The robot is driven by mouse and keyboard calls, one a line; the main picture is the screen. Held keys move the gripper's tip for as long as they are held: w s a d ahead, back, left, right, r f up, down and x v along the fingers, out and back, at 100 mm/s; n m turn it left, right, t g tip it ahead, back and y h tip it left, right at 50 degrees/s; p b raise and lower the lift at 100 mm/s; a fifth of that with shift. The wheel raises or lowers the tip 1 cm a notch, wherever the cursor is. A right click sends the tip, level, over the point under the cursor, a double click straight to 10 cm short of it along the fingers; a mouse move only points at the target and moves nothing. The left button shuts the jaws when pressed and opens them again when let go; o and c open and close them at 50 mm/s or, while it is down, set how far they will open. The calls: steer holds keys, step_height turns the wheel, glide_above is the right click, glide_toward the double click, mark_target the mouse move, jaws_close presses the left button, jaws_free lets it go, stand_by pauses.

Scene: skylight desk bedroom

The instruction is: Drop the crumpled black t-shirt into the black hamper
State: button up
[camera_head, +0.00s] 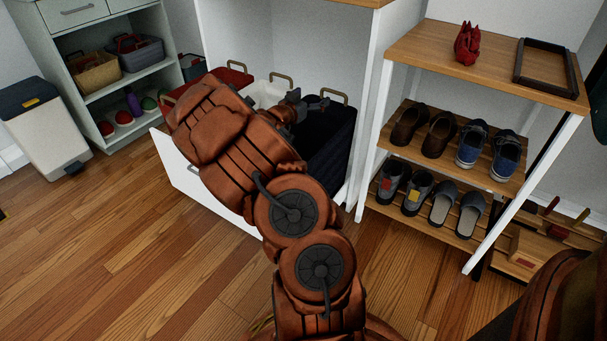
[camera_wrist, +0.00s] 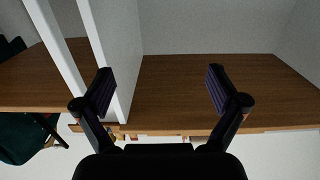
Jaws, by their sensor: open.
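The black hamper (camera_head: 338,135) stands at the right end of a white pull-out drawer, with a tan handle at its back. My gripper (camera_head: 306,104) is at the hamper's upper left edge in the head view, partly hidden behind my arm. In the wrist view my gripper (camera_wrist: 161,82) has its two dark fingers wide apart, with nothing between them. I cannot make out the crumpled black t-shirt in either view; the hamper's inside is too dark to tell what lies in it.
A white hamper (camera_head: 266,93) and a red hamper (camera_head: 233,77) share the drawer (camera_head: 196,187). A shoe rack (camera_head: 407,160) stands close on the right. A lidded bin (camera_head: 45,125) and shelves (camera_head: 157,68) are at left. The wooden floor in front is clear.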

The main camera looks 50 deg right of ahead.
step_height(320, 180, up, 10)
stand_by(0.9)
stand_by(0.6)
